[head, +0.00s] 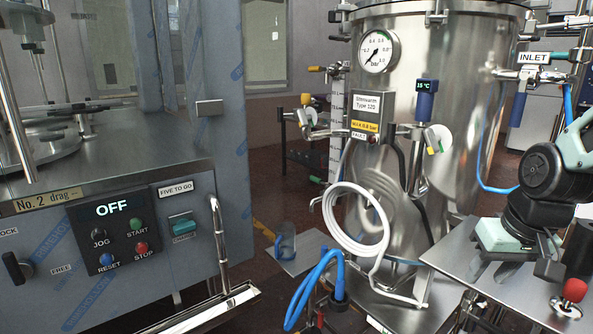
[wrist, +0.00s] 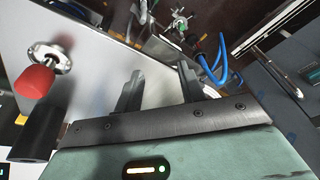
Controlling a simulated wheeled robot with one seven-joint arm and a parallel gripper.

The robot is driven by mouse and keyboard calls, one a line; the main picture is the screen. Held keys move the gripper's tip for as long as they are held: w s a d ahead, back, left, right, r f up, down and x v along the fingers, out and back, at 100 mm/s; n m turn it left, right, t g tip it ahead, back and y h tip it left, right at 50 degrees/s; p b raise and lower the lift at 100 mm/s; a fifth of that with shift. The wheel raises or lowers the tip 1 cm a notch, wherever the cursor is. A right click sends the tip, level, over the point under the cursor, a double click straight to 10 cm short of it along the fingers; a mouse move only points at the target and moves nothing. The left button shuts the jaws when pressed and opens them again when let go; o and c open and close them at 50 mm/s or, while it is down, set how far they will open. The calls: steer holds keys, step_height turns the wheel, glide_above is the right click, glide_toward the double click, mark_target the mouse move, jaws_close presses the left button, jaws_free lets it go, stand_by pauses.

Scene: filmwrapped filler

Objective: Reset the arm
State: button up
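My arm (head: 548,178), black and pale green, is folded at the right edge of the head view, above a steel tabletop. In the wrist view my gripper (wrist: 161,72) has its two dark fingers apart, with nothing between them. A pale surface and the dark floor show beyond the fingers. In the head view the fingers cannot be made out.
A red knob (head: 574,290) on a round metal base stands on the steel tabletop (head: 480,290) near my arm; it also shows in the wrist view (wrist: 36,80). A steel tank (head: 450,90) stands mid-right, with a white coil (head: 336,222) and blue hoses (head: 318,280). A filler cabinet (head: 115,235) reading OFF fills the left.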

steer(key=s+f, duration=0.3)
steer(key=s, duration=0.2)
steer(key=s+a+r+n+g+p, duration=0.1)
steer(key=s+a+r+n+p, duration=0.2)
steer(key=s+a, duration=0.4)
steer(key=s+a+r+n+g+p, duration=0.2)
steer(key=s+a+r+n+p, duration=0.2)
steer(key=a, duration=0.8)
steer(key=s+r+n, duration=0.1)
steer(key=s+r, duration=0.1)
steer(key=s, duration=0.1)
steer(key=shift+r, duration=0.2)
steer(key=shift+o, duration=0.3)
steer(key=shift+w, duration=0.1)
